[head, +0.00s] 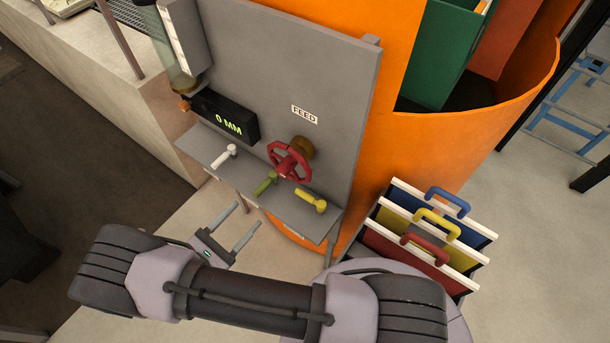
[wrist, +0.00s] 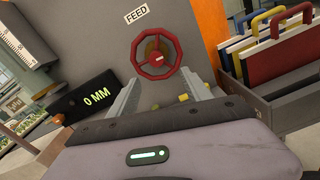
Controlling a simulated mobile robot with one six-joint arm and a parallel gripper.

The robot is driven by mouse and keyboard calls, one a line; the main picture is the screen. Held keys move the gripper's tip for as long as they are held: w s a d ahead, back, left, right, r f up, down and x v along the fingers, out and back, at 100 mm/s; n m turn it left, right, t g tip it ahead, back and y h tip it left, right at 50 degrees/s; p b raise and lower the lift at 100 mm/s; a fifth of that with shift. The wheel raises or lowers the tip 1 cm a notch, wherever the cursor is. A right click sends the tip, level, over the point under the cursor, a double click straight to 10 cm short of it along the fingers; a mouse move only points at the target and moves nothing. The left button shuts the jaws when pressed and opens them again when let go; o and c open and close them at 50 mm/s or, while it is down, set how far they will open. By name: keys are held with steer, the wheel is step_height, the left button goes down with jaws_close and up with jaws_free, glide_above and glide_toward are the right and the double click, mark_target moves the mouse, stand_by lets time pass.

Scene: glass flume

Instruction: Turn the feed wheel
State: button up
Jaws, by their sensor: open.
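The red feed wheel (head: 290,162) is mounted on the grey upright panel (head: 285,75), below the FEED label (head: 304,114). A brass-coloured fitting (head: 302,146) sits behind it. The wheel also shows in the wrist view (wrist: 156,53), beyond and between my finger tips. My gripper (head: 237,222) is open and empty, in front of the panel and to the lower left of the wheel in the head view. It does not touch the wheel. A black display (head: 226,120) left of the wheel reads 0 MM.
A shelf below the wheel carries a white handle (head: 224,156), a green handle (head: 265,182) and a yellow handle (head: 311,200). A rack of panels with blue, yellow and red handles (head: 424,249) stands at right. A large orange drum (head: 430,150) is behind.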

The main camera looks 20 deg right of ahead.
steer(key=p, duration=0.1)
glide_toward(280, 174)
steer(key=p+x, duration=0.2)
steer(key=x, duration=0.8)
steer(key=shift+d+r, duration=0.1)
steer(key=shift+r, duration=0.05)
jaws_close()
stand_by(0.9)
